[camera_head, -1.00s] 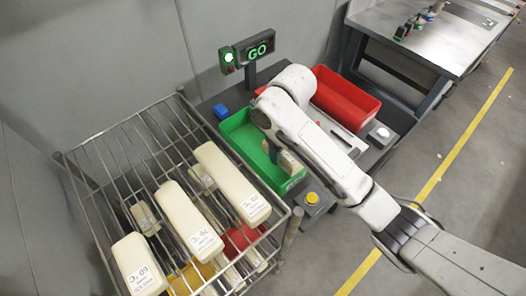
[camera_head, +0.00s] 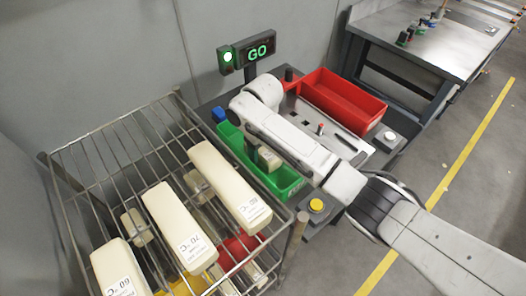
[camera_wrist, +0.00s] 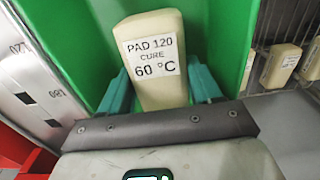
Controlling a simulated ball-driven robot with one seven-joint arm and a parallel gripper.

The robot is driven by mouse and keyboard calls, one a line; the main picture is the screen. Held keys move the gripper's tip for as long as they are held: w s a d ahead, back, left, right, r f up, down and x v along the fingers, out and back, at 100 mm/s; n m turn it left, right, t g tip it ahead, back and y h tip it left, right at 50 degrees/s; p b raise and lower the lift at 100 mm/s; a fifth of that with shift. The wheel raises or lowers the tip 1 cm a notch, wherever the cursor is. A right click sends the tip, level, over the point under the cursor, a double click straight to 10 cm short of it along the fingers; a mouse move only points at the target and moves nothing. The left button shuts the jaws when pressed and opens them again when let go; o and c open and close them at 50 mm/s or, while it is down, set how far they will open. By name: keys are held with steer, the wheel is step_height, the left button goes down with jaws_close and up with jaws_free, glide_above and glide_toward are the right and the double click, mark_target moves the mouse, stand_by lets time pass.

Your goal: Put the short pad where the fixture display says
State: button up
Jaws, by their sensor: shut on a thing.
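My gripper (camera_wrist: 160,88) is shut on a cream pad (camera_wrist: 152,24) labelled "PAD 120 CURE 60 °C", held between its teal fingers. In the head view this pad (camera_head: 269,157) shows small and short inside the green bin (camera_head: 289,182); whether it touches the bin floor I cannot tell. The green bin's walls (camera_wrist: 221,35) surround the pad in the wrist view. The fixture display (camera_head: 257,51) reads "GO" in green, with a lit green lamp (camera_head: 227,57) beside it. The fixture plate (camera_head: 343,139) is partly hidden by my arm; its slots and numbers (camera_wrist: 38,90) show in the wrist view.
A wire rack (camera_head: 112,143) at left holds long pads (camera_head: 228,187) on top and smaller pads below. A red bin (camera_head: 343,100) stands behind the fixture. A yellow button (camera_head: 316,205) and white button (camera_head: 389,135) sit nearby. A workbench (camera_head: 437,45) is at back right.

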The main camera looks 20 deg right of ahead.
mark_target(263, 148)
steer(key=shift+f, duration=0.65)
steer(key=shift+f, duration=0.15)
steer(key=o, duration=1)
steer(key=shift+o, duration=0.2)
step_height(263, 148, up, 12)
steer(key=shift+r, duration=0.2)
